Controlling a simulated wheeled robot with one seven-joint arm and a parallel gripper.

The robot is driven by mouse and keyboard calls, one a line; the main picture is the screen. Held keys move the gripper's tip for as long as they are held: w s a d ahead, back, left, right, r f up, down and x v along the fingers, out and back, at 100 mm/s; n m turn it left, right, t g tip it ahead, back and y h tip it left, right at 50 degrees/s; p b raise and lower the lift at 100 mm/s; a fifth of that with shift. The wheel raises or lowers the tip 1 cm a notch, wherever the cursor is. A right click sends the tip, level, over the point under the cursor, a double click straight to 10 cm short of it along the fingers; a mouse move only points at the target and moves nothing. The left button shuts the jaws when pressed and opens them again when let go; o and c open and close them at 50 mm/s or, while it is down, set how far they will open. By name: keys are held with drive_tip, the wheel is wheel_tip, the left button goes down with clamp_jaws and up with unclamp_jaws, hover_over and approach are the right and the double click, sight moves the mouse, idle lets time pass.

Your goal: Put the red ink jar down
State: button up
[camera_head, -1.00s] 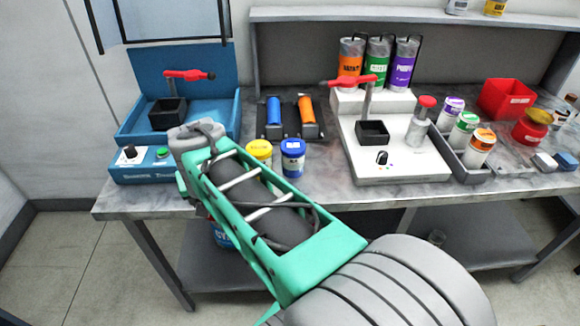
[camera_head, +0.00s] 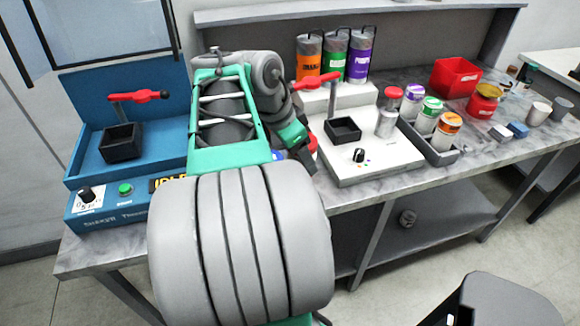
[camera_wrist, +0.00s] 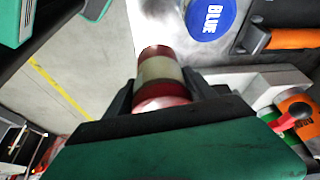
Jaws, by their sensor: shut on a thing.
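The red ink jar (camera_wrist: 159,72), with red ends and a pale label band, is between the fingers of my gripper (camera_wrist: 160,95) in the wrist view. My gripper is shut on it. In the head view my gripper (camera_head: 304,155) points down by the table's front edge, left of the white machine, and only a sliver of the red jar (camera_head: 313,143) shows. The gap between jar and tabletop cannot be judged. A blue-lidded jar (camera_wrist: 208,16) stands near it in the wrist view. In the head view my arm mostly hides that jar.
The blue shaker (camera_head: 85,150) stands left and the white machine (camera_head: 400,155) right of my gripper. Several jars stand in a grey rack (camera_head: 436,152). A red bin (camera_head: 455,77) is behind. My arm hides the rollers; an orange one (camera_wrist: 292,39) shows in the wrist view.

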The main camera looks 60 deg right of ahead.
drive_tip(key=w+d+f, duration=0.1)
drive_tip(key=d+f, duration=0.1)
drive_tip(key=f, duration=0.1)
drive_tip(key=w+d+f+p, duration=0.1)
drive_tip(key=d+f, duration=0.2)
drive_tip(key=w+d+f, duration=0.1)
drive_tip(key=d+f, duration=0.2)
drive_tip(key=f, duration=0.1)
drive_tip(key=shift+w, duration=0.15)
drive_tip(key=shift+f, duration=0.45)
drive_tip(key=o, duration=1.9)
drive_tip(key=shift+c, duration=0.2)
drive_tip(key=shift+r, duration=0.1)
